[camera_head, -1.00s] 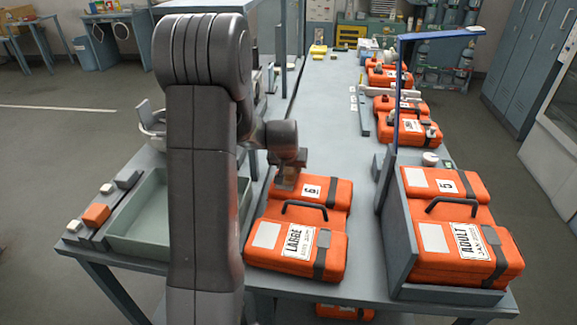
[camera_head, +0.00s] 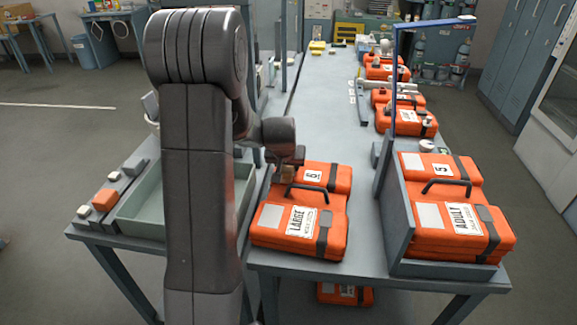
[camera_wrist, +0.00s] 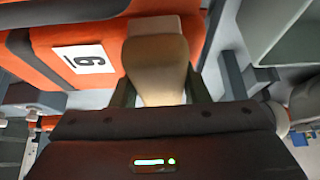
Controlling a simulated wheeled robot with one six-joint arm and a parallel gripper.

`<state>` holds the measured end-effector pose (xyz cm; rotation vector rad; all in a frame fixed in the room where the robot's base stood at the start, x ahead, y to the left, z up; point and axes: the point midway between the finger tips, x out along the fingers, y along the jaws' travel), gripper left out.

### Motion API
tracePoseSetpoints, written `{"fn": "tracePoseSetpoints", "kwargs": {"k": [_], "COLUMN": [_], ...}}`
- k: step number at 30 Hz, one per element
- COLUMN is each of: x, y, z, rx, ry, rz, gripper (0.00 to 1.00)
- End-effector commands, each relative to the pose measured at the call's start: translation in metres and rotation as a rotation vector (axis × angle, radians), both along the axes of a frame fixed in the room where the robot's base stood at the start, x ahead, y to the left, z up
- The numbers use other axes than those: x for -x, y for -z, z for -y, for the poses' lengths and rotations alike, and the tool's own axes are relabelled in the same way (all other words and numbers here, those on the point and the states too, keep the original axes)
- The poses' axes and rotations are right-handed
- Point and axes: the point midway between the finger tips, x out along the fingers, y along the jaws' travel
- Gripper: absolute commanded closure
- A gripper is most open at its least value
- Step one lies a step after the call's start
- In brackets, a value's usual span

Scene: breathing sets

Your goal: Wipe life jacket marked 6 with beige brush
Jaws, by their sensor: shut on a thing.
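The life jacket marked 6 (camera_head: 335,225) is an orange folded pack with a black handle and a LARGE label. It lies near the front of the table. Its white 6 label (camera_wrist: 83,60) shows in the wrist view. My gripper (camera_head: 286,172) is at the jacket's far left part, left of the 6 label. In the wrist view my gripper (camera_wrist: 158,85) is shut on the beige brush (camera_wrist: 157,68). The brush's paler end lies over the orange surface beside the label. I cannot tell whether it touches. In the head view my gripper mostly hides the brush.
A second orange jacket marked 5 (camera_head: 425,245) sits in a grey frame (camera_head: 397,235) with a blue post (camera_head: 377,110) to the right. A green-grey tray (camera_head: 135,232) is on the left. More orange packs (camera_head: 405,120) stand farther back. The table's middle (camera_head: 325,110) is clear.

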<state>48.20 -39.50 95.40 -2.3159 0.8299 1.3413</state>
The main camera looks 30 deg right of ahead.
Motion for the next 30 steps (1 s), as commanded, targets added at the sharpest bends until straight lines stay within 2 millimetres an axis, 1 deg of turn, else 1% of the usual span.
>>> {"fn": "tracePoseSetpoints", "kwargs": {"k": [2, 3, 4, 6, 8, 21, 25, 30], "x": [0.0, 0.0, 0.0, -0.001, -0.001, -0.004, -0.004, -0.005], "y": [0.002, -0.005, -0.005, -0.027, -0.03, -0.07, -0.08, -0.083], "z": [-0.002, -0.002, -0.003, -0.004, -0.005, -0.011, -0.013, -0.014], "rx": [-0.001, -0.001, -0.001, 0.002, 0.001, 0.0, 0.0, 0.0], "ry": [-0.001, -0.002, -0.003, -0.005, -0.006, -0.012, -0.013, -0.014], "rz": [-0.001, -0.001, -0.002, 0.003, 0.001, 0.001, 0.001, 0.0], "gripper": [0.83, 0.83, 0.83, 0.83, 0.83, 0.83, 0.83, 0.83]}}
